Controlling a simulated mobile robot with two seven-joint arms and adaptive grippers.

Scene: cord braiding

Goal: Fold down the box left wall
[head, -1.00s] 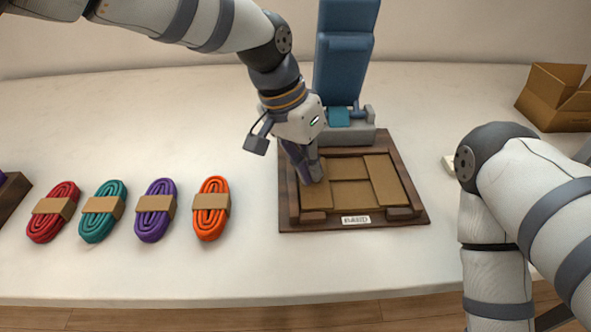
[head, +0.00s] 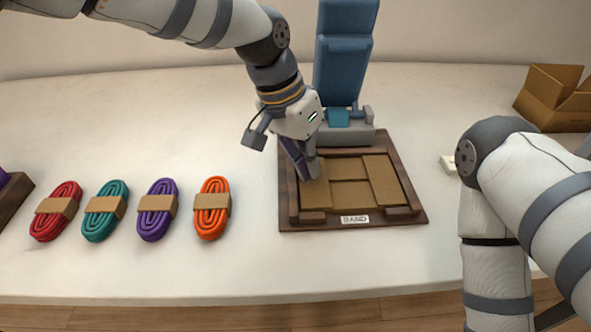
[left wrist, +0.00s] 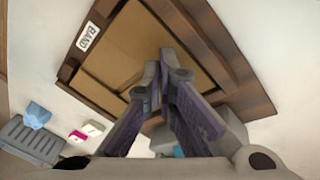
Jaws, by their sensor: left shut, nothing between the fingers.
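The cardboard box (head: 350,197) lies low in a dark wooden frame (head: 408,217) with a "BAND" label. Its left wall (head: 316,196) looks folded down nearly flat along the left side, like the right wall (head: 383,181) opposite. My left gripper (head: 313,176) is shut and empty, pointing down at the far end of the left wall and hiding part of it. I cannot tell whether it touches. In the left wrist view the closed fingertips (left wrist: 160,72) show over the box. My right gripper is out of view.
Red (head: 57,211), teal (head: 106,211), purple (head: 157,210) and orange (head: 212,208) banded cord bundles lie in a row on the left. A blue-backed grey device (head: 345,65) stands behind the frame. An open cardboard box (head: 556,98) sits far right.

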